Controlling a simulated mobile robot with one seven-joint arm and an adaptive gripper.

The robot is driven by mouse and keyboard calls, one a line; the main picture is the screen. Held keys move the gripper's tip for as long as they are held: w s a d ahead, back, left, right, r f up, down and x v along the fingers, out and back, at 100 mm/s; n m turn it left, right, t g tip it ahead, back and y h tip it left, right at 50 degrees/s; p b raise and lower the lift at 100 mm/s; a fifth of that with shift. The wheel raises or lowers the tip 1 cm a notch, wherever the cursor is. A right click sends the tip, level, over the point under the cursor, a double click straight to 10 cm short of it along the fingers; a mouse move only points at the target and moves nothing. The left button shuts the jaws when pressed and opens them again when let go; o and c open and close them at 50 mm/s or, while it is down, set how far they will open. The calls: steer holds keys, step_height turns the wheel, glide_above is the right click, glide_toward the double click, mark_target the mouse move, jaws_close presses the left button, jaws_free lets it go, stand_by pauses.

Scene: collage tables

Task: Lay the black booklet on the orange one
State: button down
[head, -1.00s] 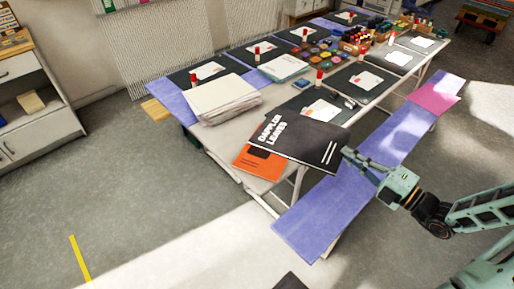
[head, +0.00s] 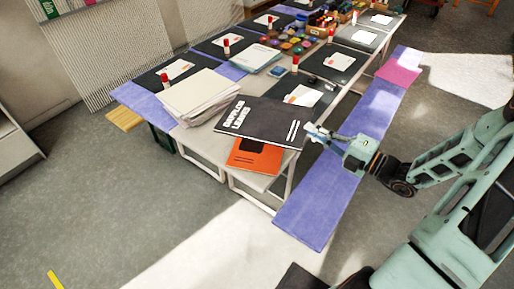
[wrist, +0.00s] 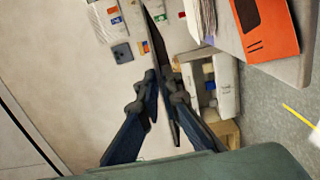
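The black booklet (head: 272,120), with white lettering, is held by its right edge in my gripper (head: 314,134). The wrist view shows the black booklet (wrist: 163,62) nearly edge-on, as a thin dark strip between the fingers (wrist: 162,92). The orange booklet (head: 256,157) lies at the near end of the table; it also shows in the wrist view (wrist: 268,28). In the head view the black booklet hides the far part of the orange one. It appears raised; the exact gap is unclear.
A pile of pale papers (head: 200,97) stands left of the black booklet on the white table (head: 212,150). Black mats, glue sticks and paint pots fill the far part.

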steer(key=w+d+f+m+t+h+b, duration=0.35)
steer(key=w+d+f+b, duration=0.5)
steer(key=b, duration=1.35)
glide_above(290, 162)
steer(key=s, duration=0.2)
step_height(290, 162, down, 10)
steer(key=f+b, duration=0.1)
steer(key=f, duration=0.2)
steer(key=shift+a, duration=0.2)
steer(key=shift+f, duration=0.65)
steer(key=c, duration=2.4)
jaws_free()
steer(key=shift+s, duration=0.1)
